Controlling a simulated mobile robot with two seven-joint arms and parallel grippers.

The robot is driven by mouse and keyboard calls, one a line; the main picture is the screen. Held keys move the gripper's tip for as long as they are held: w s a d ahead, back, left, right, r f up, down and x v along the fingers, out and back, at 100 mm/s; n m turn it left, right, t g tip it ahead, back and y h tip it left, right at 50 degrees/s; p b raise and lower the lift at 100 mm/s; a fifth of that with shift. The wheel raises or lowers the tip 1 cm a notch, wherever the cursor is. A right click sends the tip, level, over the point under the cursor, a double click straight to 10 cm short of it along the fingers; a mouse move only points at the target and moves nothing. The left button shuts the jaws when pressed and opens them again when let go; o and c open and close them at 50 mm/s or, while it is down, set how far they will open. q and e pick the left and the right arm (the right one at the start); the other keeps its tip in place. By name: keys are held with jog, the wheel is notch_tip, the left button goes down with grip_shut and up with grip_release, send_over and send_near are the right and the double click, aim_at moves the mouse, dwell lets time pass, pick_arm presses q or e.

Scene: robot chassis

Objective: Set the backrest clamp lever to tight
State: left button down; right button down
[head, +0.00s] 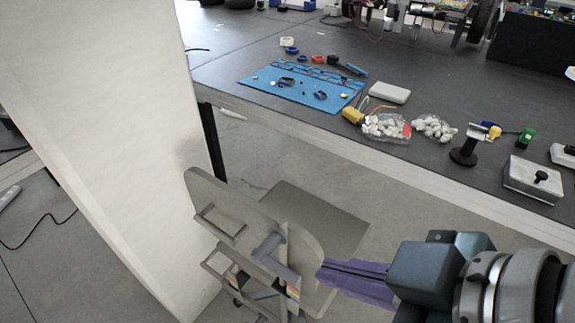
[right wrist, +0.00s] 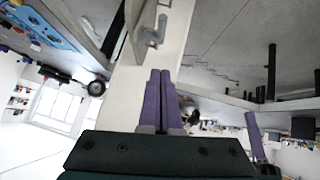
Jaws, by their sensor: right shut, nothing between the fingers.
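A grey chair-like frame with a flat backrest panel (head: 310,240) stands below the table edge in the head view. A grey lever with a rounded end (head: 268,246) sticks out in front of the panel. A similar grey lever (right wrist: 154,38) shows at the top of the right wrist view. My right gripper (head: 322,272) has purple fingers pressed together, empty, just right of the lever and apart from it. The fingers also show in the right wrist view (right wrist: 160,75). A purple finger (right wrist: 253,134), seemingly of my left gripper, shows there; its opening is unclear.
A dark workbench (head: 265,105) with a blue mat (head: 300,88), bags of white pieces and small tools runs behind the chair. A large white panel (head: 95,110) stands at the left. A grey seat (head: 325,215) lies behind the backrest.

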jog(key=b, duration=0.2)
send_over(282, 271)
jog(key=s, duration=0.2)
notch_tip(282, 271, down, 7)
jog(key=f, duration=0.1)
jog(key=d+f+b, duration=0.1)
jog(key=shift+w+f, duration=0.2)
jog(key=shift+f, duration=0.1)
jog(key=shift+w+d+f, duration=0.1)
jog(key=shift+f, duration=0.5)
jog(key=shift+d+f+t+y+b, duration=0.2)
jog(key=shift+f+t+y+b, duration=0.3)
jog(key=shift+b, duration=1.35)
notch_tip(282, 271, down, 9)
jog(key=w+a+m+t+y+b, duration=0.1)
jog(key=t+y+b, duration=1)
jog(key=b, duration=3.4)
jog(key=a+m+t, duration=0.1)
jog(key=m, duration=0.1)
jog(key=shift+w+a+m+t, duration=0.3)
jog(key=shift+t, duration=0.1)
